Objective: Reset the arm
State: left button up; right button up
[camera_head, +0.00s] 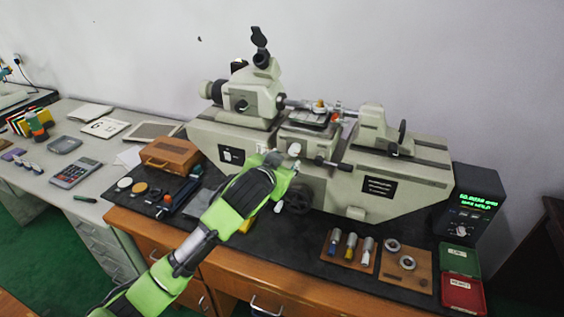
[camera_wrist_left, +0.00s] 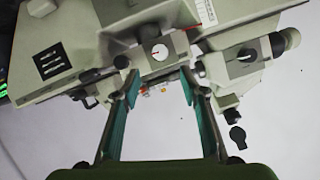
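My left arm (camera_head: 240,190), green and black, reaches up from the lower left to the front of the grey measuring machine (camera_head: 400,180). In the left wrist view my left gripper (camera_wrist_left: 159,82) is open, with nothing between its teal-padded fingers. The machine (camera_wrist_left: 75,45) shows upside down there, with a round white dial (camera_wrist_left: 160,52) just beyond the fingertips. I cannot tell whether a finger touches the machine. In the head view the fingers are mostly hidden by the arm. Two metal bearing rings, one of them a ring (camera_head: 407,262) near the front, lie on a wooden plate (camera_head: 420,281) at the right. My right gripper is not in view.
A wooden holder (camera_head: 348,262) with several small cylinders, green (camera_head: 459,259) and red (camera_head: 463,294) trays and a black display box (camera_head: 470,205) stand at the right. A brown case (camera_head: 170,155) and small tools lie left of the machine. A calculator (camera_head: 75,173) is on the left desk.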

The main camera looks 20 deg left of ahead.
pick_arm(q)
jog(key=shift+s+r, duration=0.15)
jog(key=shift+s, duration=0.3)
